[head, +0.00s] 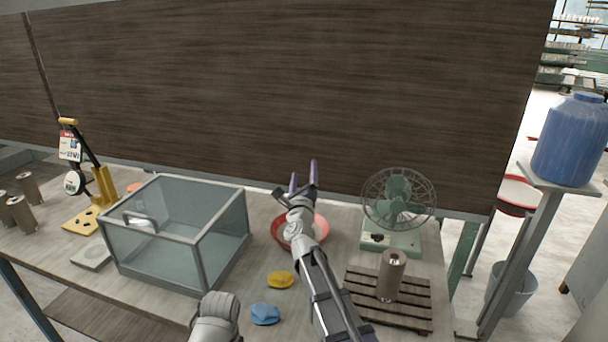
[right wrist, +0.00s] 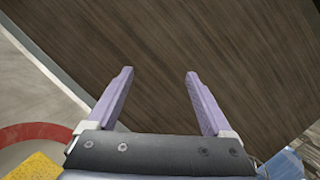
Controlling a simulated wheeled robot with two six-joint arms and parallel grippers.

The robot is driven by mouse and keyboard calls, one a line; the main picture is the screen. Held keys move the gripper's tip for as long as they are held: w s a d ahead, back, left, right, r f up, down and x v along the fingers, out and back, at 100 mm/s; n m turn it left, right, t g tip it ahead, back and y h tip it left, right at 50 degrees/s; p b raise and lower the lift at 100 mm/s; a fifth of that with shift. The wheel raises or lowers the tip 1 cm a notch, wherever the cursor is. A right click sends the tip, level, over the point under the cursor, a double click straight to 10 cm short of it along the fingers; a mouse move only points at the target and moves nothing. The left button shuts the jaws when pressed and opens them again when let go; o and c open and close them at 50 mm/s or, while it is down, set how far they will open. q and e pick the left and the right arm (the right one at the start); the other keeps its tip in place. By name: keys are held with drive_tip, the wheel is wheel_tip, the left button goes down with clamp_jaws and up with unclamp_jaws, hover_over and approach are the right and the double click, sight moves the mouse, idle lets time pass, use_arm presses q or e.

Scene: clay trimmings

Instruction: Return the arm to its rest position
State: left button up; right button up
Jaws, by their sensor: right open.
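My right gripper (head: 303,180) is raised above the back of the table, in front of the dark wood panel. It is open, with nothing between its purple fingers; the right wrist view shows the same gap (right wrist: 160,92). A red bowl (head: 320,229) stands behind and below the right arm, partly hidden by it. A yellow clay piece (head: 280,280) and a blue clay piece (head: 265,314) lie on the table left of the right forearm. A grey arm part of mine shows at the bottom middle. My left gripper is not in view.
A glass case (head: 178,265) stands on the table (head: 55,248) to the left. A green fan (head: 398,200) and a metal cylinder (head: 391,275) on a slatted wooden pallet (head: 424,302) stand close right of the arm. The wood panel (head: 280,90) rises behind.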

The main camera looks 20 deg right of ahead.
drive_tip(key=s+d+f+m+g+h, duration=0.3)
drive_tip(key=d+f+m+g+h, duration=0.1)
drive_tip(key=m, duration=0.3)
drive_tip(key=s+d+f+m+g+h+b, duration=0.1)
drive_tip(key=s+d+f+m+g+h, duration=0.2)
drive_tip(key=d+m, duration=0.4)
drive_tip(key=shift+s+d+f+m+g+h+b, duration=0.2)
drive_tip(key=shift+s+f+m+g+h+b, duration=0.25)
drive_tip(key=shift+s+g, duration=0.65)
drive_tip(key=shift+w+r, duration=0.15)
drive_tip(key=shift+w, duration=0.15)
